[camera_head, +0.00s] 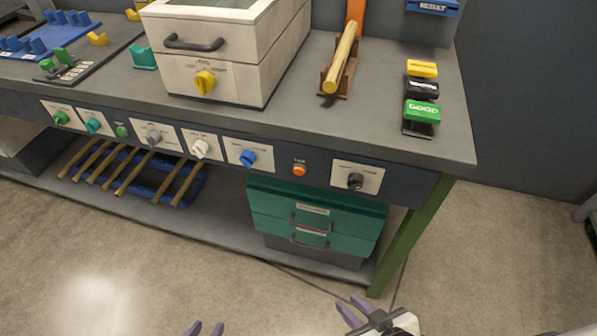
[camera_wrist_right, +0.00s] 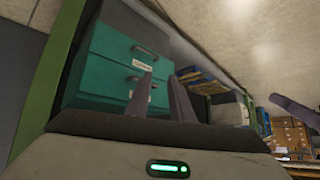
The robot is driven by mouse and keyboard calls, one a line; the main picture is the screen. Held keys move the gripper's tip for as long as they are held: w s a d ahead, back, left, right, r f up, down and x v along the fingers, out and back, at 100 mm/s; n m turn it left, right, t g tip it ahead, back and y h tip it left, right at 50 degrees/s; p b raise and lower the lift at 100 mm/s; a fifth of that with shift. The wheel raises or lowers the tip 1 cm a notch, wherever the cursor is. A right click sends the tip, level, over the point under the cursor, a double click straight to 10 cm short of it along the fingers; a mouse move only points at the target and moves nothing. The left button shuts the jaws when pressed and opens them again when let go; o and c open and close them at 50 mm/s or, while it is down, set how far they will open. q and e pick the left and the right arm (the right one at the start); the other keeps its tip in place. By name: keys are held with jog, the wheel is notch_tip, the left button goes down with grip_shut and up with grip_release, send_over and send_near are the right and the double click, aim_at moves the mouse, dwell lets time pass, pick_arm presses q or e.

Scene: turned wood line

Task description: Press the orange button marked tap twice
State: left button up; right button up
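The orange button (camera_head: 299,170) sits on the dark front panel of the workbench, under a small label that I read as TAP. It lies between the blue knob and the black knob. My left gripper (camera_head: 204,328) shows only its two fingertips at the bottom edge of the head view, apart and empty. My right gripper (camera_head: 353,308) is low in front of the bench, below and right of the button and well apart from it. In the right wrist view its fingers (camera_wrist_right: 162,98) stand apart with nothing between them. The button is not visible in that view.
A blue knob (camera_head: 248,158) and a black knob (camera_head: 355,181) flank the button. A green drawer unit (camera_head: 315,220) stands below it, beside a green bench leg (camera_head: 408,245). A white box with a yellow knob (camera_head: 204,83) stands on the bench. The floor in front is clear.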

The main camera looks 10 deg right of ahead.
grip_shut()
dwell(1.4)
